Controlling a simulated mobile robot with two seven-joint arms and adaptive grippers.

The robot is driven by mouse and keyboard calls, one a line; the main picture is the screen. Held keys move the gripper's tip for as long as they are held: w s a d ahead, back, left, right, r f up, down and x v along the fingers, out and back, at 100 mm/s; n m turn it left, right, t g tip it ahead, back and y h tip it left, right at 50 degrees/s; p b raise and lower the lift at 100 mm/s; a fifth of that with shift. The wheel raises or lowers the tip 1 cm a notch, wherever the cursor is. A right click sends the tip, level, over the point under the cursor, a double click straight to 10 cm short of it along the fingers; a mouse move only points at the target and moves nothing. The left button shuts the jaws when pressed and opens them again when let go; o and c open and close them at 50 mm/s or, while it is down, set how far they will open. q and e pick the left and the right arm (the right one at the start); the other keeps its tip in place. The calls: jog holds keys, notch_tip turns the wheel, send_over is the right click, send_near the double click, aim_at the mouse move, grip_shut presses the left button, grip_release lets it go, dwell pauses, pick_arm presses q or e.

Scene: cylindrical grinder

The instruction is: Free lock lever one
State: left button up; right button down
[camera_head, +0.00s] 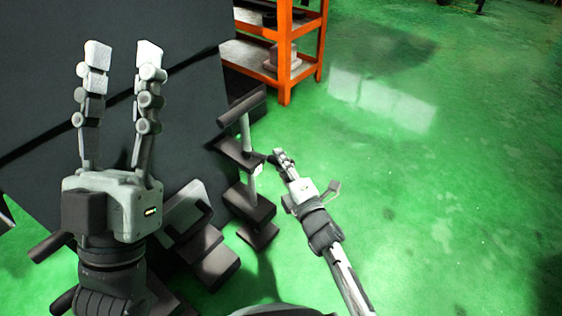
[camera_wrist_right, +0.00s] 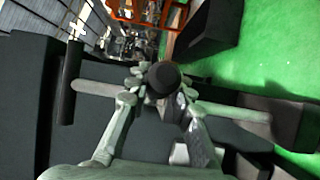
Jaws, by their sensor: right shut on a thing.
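My right gripper (camera_head: 277,158) reaches in from the lower right in the head view. Its fingers are closed at a dark part on the side of the machine. In the right wrist view a round black knob (camera_wrist_right: 163,76), which looks like the end of a lock lever, sits between the fingertips (camera_wrist_right: 158,88). A pale rod (camera_wrist_right: 95,88) passes behind the knob. Which numbered lever this is cannot be told. My left gripper (camera_head: 122,60) is open and empty, with its two fingers apart, in front of the dark machine body.
The large dark machine body (camera_head: 40,60) fills the left. Dark blocks (camera_head: 240,153) on pale rods (camera_head: 246,132) stand close to my right gripper. An orange shelf (camera_head: 284,50) stands at the back. The green floor (camera_head: 450,180) is clear on the right.

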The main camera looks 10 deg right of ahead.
jog(key=shift+f, duration=0.1)
jog(key=c, duration=1.3)
grip_release()
jog(key=v, duration=1.2)
jog(key=shift+s, duration=0.1)
